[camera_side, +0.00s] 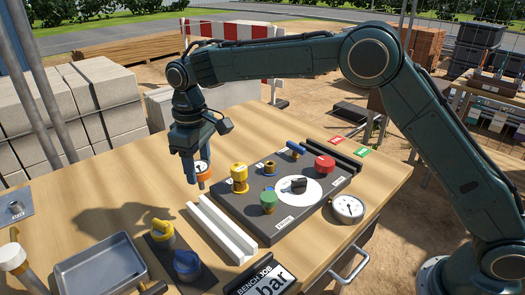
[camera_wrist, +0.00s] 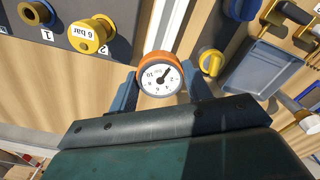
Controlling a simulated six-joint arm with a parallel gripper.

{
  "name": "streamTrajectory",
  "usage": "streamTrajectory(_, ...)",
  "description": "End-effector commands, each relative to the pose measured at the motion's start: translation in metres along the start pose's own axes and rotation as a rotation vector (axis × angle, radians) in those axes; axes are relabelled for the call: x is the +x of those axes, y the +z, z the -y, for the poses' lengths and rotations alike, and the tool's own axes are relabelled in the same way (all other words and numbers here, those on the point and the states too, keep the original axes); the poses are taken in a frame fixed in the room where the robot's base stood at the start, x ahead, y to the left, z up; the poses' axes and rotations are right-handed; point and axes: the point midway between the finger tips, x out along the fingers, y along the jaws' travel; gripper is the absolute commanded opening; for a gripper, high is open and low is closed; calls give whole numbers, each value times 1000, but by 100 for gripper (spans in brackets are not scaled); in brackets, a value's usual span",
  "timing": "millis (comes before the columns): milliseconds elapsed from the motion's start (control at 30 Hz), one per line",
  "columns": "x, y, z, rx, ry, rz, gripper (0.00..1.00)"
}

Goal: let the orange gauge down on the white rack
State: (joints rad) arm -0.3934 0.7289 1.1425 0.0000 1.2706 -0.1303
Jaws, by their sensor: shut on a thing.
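The orange gauge (camera_side: 201,168) has a white dial and is between the fingers of my gripper (camera_side: 198,178). In the wrist view, the gauge (camera_wrist: 161,74) faces the camera, with a blue-grey finger on each side of it. The white rack (camera_side: 222,229) is a long grooved rail lying on the wooden table, beside the black panel. The gauge is near the far end of the rack and appears apart from it. In the wrist view, the rack (camera_wrist: 168,28) runs up from behind the gauge, which hides part of it. The exact height of the gauge is hard to tell.
The black panel (camera_side: 262,224) carries several coloured fittings, including a tall yellow one (camera_side: 239,178) near my gripper. A second gauge (camera_side: 348,208) lies right of it. Yellow (camera_side: 161,233) and blue (camera_side: 187,264) knobs and a metal tray (camera_side: 97,272) are left of the rack.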

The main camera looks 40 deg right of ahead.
Motion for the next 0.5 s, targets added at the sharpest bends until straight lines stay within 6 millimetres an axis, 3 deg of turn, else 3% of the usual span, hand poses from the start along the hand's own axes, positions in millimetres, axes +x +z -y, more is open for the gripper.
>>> streamTrajectory(500, 37, 0, 0, 0, 0, 1, 0)
